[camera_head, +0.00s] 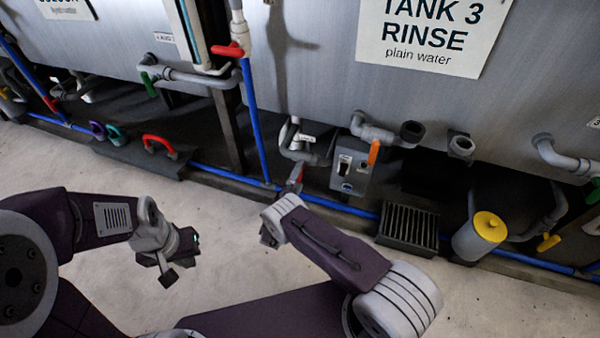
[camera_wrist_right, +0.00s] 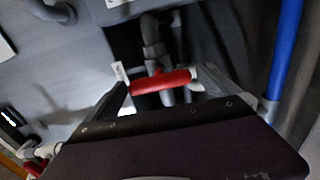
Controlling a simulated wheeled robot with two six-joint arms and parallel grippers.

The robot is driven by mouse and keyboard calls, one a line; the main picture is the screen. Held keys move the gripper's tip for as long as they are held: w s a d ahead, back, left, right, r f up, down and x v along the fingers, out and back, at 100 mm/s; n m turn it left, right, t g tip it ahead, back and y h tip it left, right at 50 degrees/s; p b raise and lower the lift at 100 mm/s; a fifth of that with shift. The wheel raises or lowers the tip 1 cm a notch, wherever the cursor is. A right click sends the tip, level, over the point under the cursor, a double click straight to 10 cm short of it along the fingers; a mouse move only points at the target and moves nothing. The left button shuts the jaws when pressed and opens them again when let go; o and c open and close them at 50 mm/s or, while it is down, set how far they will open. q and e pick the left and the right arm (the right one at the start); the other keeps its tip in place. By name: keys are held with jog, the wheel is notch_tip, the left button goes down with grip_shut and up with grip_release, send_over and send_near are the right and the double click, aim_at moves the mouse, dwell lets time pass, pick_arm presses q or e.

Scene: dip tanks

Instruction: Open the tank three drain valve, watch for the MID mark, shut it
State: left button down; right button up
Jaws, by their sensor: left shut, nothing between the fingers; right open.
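The tank three sign (camera_head: 425,30) is on the grey tank wall at the upper right in the head view. Below and left of it, a grey pipe (camera_head: 292,140) with a small white tag comes down to a red valve handle (camera_head: 297,174). In the right wrist view the red handle (camera_wrist_right: 160,82) lies crosswise between the fingers of my right gripper (camera_wrist_right: 168,88), which is open around it. In the head view my forearm largely hides that gripper. My left gripper (camera_head: 168,274) is shut and empty above the floor. I cannot make out a MID mark.
A grey box (camera_head: 350,170) with an orange lever (camera_head: 374,152) stands right of the red handle. Further right are a dark floor grate (camera_head: 409,225) and a yellow-topped canister (camera_head: 480,235). A blue pipe (camera_head: 255,120) runs down on the left. The pale floor in front is clear.

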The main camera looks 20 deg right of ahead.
pick_arm(q)
notch_tip(320, 180, up, 3)
jog(key=shift+r+p, duration=0.15)
jog(key=shift+p, duration=0.95)
pick_arm(e)
jog(key=v, duration=0.7)
jog(key=shift+w+d, duration=0.1)
jog(key=s+d+r+m+g+h+p, duration=0.1)
jog(key=s+d+r+m+g+p, duration=0.1)
jog(key=s+d+r+m+g, duration=0.65)
jog(key=s+a+r+m+g+y+p, duration=0.25)
jog(key=s+r+g+y, duration=0.35)
jog(key=s+r+y, duration=0.75)
pick_arm(q)
notch_tip(320, 180, up, 42)
jog(key=p, duration=3.7)
pick_arm(e)
notch_tip(320, 180, up, 41)
jog(key=s+h, duration=0.2)
jog(key=shift+a+t, duration=0.35)
